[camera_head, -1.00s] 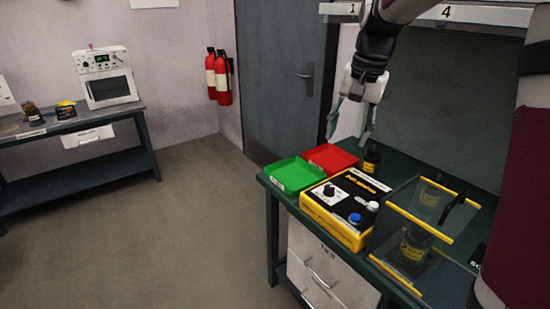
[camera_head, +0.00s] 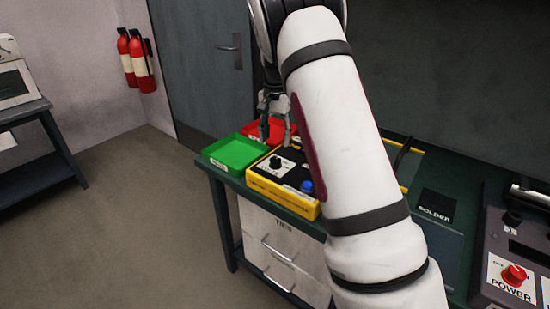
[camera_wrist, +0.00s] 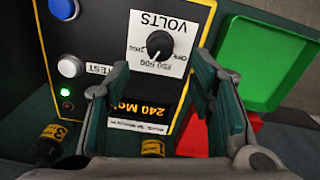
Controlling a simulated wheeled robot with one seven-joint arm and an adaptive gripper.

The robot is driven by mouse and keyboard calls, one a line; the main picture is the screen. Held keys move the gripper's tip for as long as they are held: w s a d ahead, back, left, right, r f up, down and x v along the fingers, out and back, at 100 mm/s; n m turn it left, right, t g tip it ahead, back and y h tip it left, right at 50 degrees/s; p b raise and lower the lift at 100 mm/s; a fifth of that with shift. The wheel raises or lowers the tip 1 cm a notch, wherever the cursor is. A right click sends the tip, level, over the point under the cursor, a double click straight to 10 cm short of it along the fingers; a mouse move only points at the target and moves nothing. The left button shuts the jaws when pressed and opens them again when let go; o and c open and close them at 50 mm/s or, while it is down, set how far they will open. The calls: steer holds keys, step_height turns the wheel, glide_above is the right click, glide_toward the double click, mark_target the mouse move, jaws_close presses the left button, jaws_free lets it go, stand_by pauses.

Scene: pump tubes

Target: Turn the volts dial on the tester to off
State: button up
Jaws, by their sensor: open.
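The yellow-edged tester (camera_head: 262,180) stands on the green bench, partly hidden behind my arm in the head view. Its black volts dial (camera_head: 275,162) sits on a white plate. In the wrist view the dial (camera_wrist: 159,43) shows near the top middle, with the VOLTS, 250, 500 and OFF print upside down around it. In the head view my gripper (camera_head: 273,118) hangs above the tester's far side, apart from the dial.
A green tray (camera_head: 235,152) and a red tray (camera_head: 262,130) lie beside the tester. A blue button (camera_wrist: 62,8), a white button (camera_wrist: 70,66) and a lit green lamp (camera_wrist: 66,92) are on its panel. Black-and-yellow tubes (camera_wrist: 52,138) stand near my gripper. A POWER panel (camera_head: 512,280) is at right.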

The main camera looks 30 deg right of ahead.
mark_target(275, 159)
step_height(275, 159, down, 8)
stand_by(0.4)
steer(key=c, duration=1.2)
